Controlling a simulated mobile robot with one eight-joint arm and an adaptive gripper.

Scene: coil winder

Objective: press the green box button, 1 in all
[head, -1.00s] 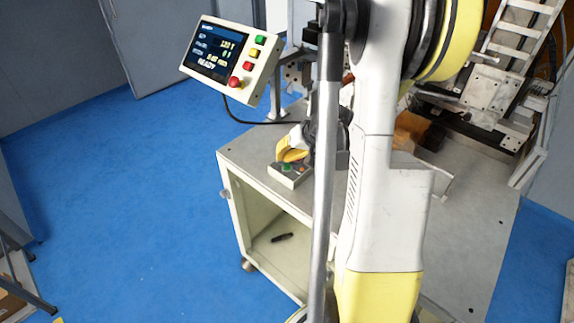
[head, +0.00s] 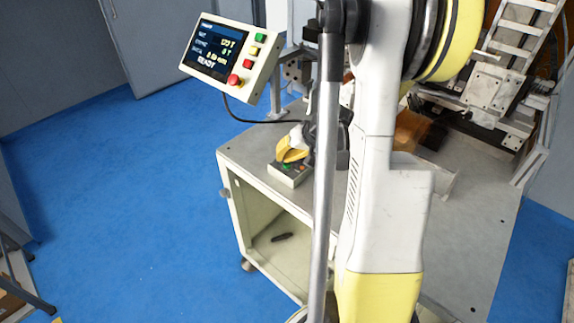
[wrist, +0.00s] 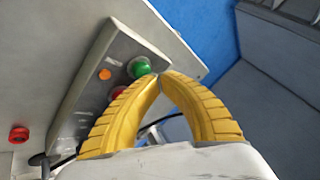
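The grey button box (head: 290,176) sits on the front left corner of the machine table. Its green button (wrist: 139,66) is a round dome near one end of the box in the wrist view; in the head view it is small and partly covered. My gripper (wrist: 161,75) has two curved yellow fingers with their tips together and nothing between them. The tips appear just beside the green button in the wrist view; I cannot tell whether they touch it. In the head view my gripper (head: 289,160) is right above the box.
The box also has an orange button (wrist: 105,74) and a red button (wrist: 118,92) partly behind a finger. A control panel (head: 228,58) with a screen and its own buttons stands at the upper left. The machine table (head: 250,150) has bare surface around the box.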

